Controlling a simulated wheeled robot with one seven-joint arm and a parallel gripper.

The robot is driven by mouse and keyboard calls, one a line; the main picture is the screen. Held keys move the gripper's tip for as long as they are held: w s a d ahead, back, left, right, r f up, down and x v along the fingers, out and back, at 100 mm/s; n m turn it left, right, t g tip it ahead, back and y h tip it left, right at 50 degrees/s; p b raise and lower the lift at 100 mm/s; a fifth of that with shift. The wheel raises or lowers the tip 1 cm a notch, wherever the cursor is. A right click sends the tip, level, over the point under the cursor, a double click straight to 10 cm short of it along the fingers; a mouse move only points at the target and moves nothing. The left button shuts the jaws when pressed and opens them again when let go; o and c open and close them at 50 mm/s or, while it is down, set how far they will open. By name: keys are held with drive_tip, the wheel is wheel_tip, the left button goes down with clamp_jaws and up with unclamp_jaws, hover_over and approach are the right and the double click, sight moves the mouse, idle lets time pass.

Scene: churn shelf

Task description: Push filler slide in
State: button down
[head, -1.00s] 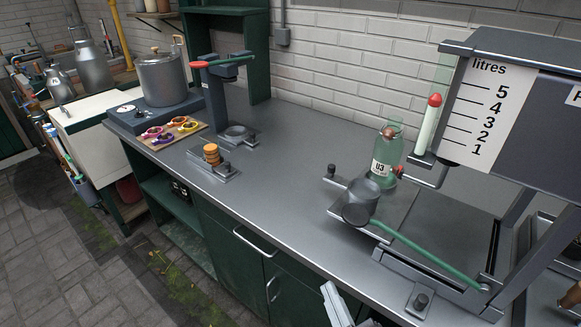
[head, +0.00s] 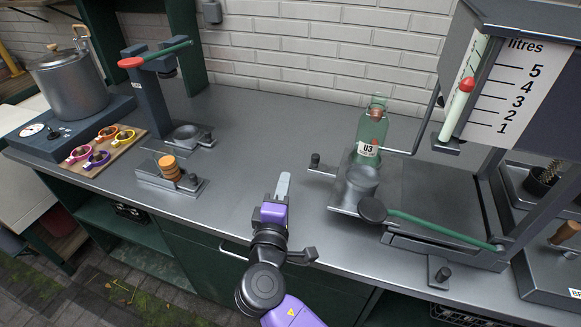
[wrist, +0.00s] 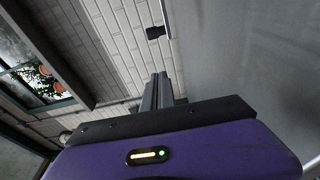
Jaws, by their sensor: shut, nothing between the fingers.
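The filler stands at the right, with a tank marked in litres (head: 510,95) on a metal frame. A flat metal slide with an upright dark knob (head: 315,160) sticks out at the filler's left side. A green glass bottle labelled U3 (head: 371,130) stands by the slide's rear, under the spout. A grey metal cup (head: 357,185) stands in front of it. My gripper (head: 283,186) is shut and empty above the counter, left of and in front of the slide knob, apart from it. In the wrist view its closed fingers (wrist: 158,90) point at the brick wall.
A green lever with a dark round end (head: 373,210) crosses the filler's front. Another knob (head: 441,276) sits at the counter's front edge. The counter between is clear.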

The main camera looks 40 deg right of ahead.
drive_tip(key=p+x, duration=0.1)
drive_tip(key=x, duration=0.9)
drive_tip(key=shift+s+p, duration=0.1)
drive_tip(key=shift+p, duration=0.2)
drive_tip(key=shift+s+d+p, duration=0.2)
drive_tip(key=shift+s+p, duration=0.05)
drive_tip(key=shift+s, duration=0.35)
drive_tip(key=shift+s+d+p, duration=0.2)
drive_tip(key=shift+s+p, duration=0.05)
drive_tip(key=shift+s, duration=0.4)
drive_tip(key=shift+s+d+f, duration=0.1)
drive_tip(key=shift+s+d, duration=0.2)
drive_tip(key=shift+s, duration=0.4)
